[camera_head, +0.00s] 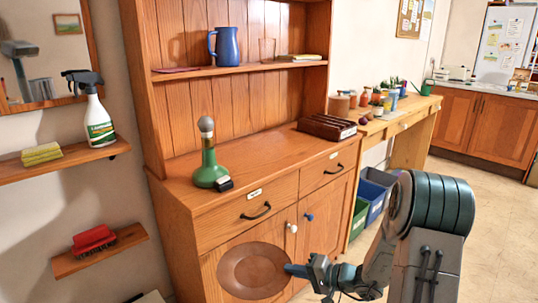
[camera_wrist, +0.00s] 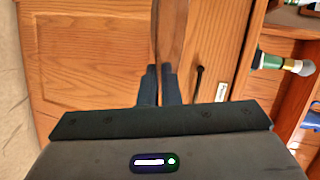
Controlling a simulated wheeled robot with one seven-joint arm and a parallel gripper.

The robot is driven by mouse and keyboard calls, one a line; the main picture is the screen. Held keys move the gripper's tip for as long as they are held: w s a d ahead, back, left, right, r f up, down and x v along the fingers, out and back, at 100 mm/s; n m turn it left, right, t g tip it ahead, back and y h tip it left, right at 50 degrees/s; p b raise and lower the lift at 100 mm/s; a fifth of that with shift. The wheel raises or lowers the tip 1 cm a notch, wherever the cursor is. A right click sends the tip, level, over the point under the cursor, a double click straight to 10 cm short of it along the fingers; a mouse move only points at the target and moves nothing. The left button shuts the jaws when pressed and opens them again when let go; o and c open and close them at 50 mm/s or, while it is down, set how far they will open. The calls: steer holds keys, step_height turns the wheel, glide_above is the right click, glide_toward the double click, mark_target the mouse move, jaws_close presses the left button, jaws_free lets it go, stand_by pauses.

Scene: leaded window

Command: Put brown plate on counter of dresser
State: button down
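The brown plate (camera_head: 252,271) is in front of the dresser's lower doors in the head view, its round face toward the camera. My gripper (camera_head: 292,269) is shut on its right edge and holds it below counter height. In the wrist view, the plate (camera_wrist: 170,30) shows nearly edge-on between the two fingers of my gripper (camera_wrist: 158,72). The dresser's wooden counter (camera_head: 272,148) is above the plate and behind it.
A green bottle (camera_head: 208,168) with a small black item beside it stands on the counter's left. A dark slotted box (camera_head: 326,127) is at its right end. The counter's middle is clear. A blue jug (camera_head: 225,46) stands on the shelf above. Drawer handles and door knobs stick out.

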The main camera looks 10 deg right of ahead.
steer(key=w+d+r+m+t+h+p, duration=0.1)
steer(key=w+r+p, duration=0.2)
steer(key=r, duration=1)
steer(key=w+d+r+m+t+h+p, duration=0.2)
steer(key=w+r, duration=0.5)
steer(key=r, duration=0.6)
steer(key=w+d+r+m+t+h+p, duration=0.1)
steer(key=w+r+p, duration=0.3)
steer(key=r, duration=1)
steer(key=shift+w+d+m+t+h+p, duration=0.15)
steer(key=shift+w+m+t+h+p, duration=0.2)
steer(key=shift+m+h+p, duration=0.3)
